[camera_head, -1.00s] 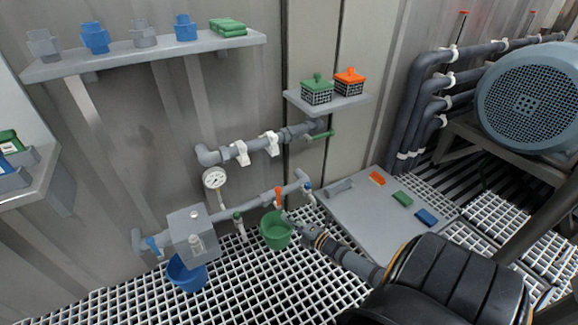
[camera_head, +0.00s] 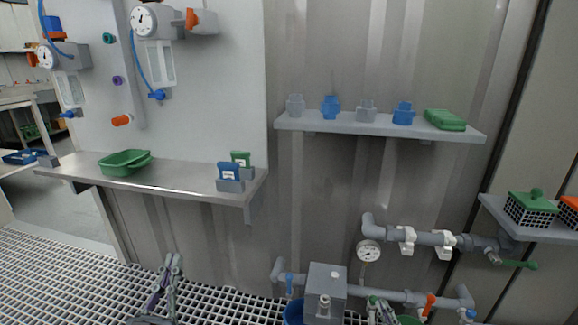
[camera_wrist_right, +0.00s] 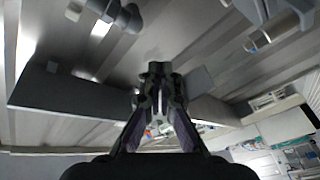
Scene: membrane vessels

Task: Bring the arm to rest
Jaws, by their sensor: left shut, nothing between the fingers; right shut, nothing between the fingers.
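My left gripper (camera_head: 174,262) stands at the lower left of the head view, in front of the wall and above the floor grating. It is shut and empty. My right gripper (camera_head: 378,306) shows at the bottom edge of the head view, close to the lower pipe and beside the green bucket (camera_head: 409,320). In the right wrist view my right gripper (camera_wrist_right: 160,78) is shut with nothing between its fingers. Most of my right arm is out of the head view.
The lower pipe (camera_head: 393,296) carries a grey box (camera_head: 325,289) with a blue bucket (camera_head: 293,312) below it. A steel shelf (camera_head: 185,176) bears a green tray (camera_head: 124,162). A wall shelf (camera_head: 380,126) holds several fittings. The grating (camera_head: 60,270) at left looks clear.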

